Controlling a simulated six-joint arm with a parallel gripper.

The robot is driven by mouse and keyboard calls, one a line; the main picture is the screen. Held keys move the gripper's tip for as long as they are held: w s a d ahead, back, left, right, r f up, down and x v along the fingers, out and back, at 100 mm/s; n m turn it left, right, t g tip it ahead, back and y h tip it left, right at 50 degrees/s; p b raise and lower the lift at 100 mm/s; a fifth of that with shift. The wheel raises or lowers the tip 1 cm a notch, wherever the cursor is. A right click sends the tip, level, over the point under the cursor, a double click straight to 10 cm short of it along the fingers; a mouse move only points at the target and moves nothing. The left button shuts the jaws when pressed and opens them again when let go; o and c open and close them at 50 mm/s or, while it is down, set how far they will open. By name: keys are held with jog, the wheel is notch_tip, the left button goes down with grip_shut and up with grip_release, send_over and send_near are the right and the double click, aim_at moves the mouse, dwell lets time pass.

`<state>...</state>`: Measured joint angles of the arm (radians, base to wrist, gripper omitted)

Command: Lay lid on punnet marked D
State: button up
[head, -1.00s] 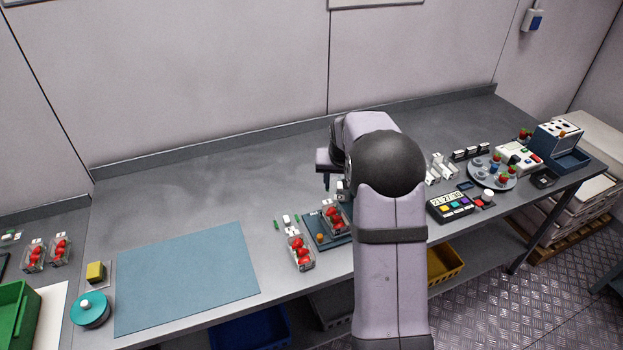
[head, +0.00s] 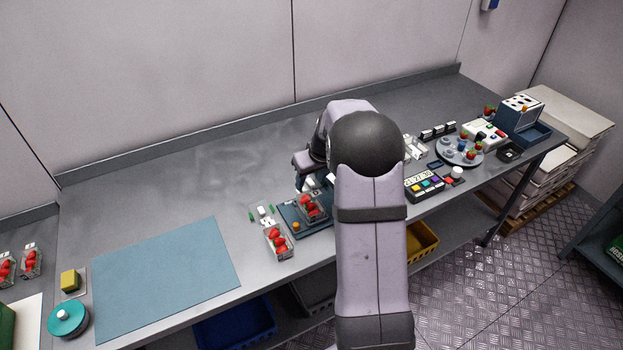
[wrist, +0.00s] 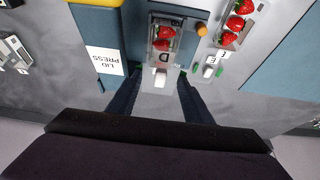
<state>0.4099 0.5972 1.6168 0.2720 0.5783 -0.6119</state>
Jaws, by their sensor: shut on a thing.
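The punnet marked D (wrist: 164,45) holds red strawberries and sits on a blue base at the top middle of the wrist view. In the head view, punnet D (head: 312,207) stands just in front of my gripper (head: 301,184). In the wrist view my gripper (wrist: 158,86) has its two dark fingers either side of a pale, see-through piece, beside the D label. I take this piece to be the lid (wrist: 158,98); its outline is faint. I cannot tell whether it touches the punnet. A white block (wrist: 160,78) shows near the fingertips.
Another strawberry punnet (head: 279,242) stands to the left of D. A panel labelled "LID PRESS" (wrist: 107,60) lies beside D in the wrist view. The blue mat (head: 165,278) is bare. A keyed timer box (head: 424,186) stands right of my arm.

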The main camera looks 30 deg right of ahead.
aim_at(312, 188)
jog(key=shift+f, duration=0.2)
jog(key=shift+f+b, duration=1.5)
jog(key=shift+f, duration=0.55)
jog(key=shift+f+b, duration=0.7)
jog(key=shift+f, duration=0.05)
jog(key=shift+f+b, duration=0.3)
jog(key=shift+b, duration=0.25)
dwell(0.4)
dwell(0.3)
jog(key=o, duration=1.1)
jog(key=shift+r, duration=0.2)
jog(key=shift+r+p, duration=2.4)
jog(key=shift+r, duration=0.95)
